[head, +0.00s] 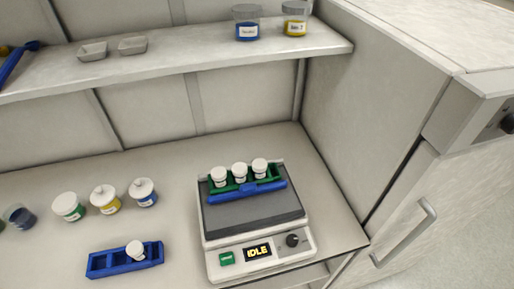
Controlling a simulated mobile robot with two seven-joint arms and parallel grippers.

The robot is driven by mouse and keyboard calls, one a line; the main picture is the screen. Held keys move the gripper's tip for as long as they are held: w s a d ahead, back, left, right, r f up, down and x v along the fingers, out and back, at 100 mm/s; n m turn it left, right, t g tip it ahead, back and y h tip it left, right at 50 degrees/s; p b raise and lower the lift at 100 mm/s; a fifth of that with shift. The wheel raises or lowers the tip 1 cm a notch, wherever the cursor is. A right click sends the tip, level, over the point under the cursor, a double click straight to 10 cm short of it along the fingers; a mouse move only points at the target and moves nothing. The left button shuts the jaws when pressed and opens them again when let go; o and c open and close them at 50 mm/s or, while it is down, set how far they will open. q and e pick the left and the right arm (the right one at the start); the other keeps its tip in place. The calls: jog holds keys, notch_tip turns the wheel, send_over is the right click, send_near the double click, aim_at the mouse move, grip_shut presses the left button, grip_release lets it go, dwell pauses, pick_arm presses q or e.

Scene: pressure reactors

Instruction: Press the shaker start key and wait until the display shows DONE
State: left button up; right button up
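The shaker (256,225) stands on the bench right of centre, with a dark platform and a pale front panel. A dark knob (293,240) is to the right. A green and blue rack (247,187) lies at the back of the platform and holds three white-capped vessels (240,171). Neither of my grippers is in view.
A blue rack (110,262) with one white-capped vessel (136,250) lies left of the shaker. Several jars, including a green-labelled one (69,207), stand behind it. A shelf (200,59) hangs above. A large cabinet (400,120) borders the bench on the right.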

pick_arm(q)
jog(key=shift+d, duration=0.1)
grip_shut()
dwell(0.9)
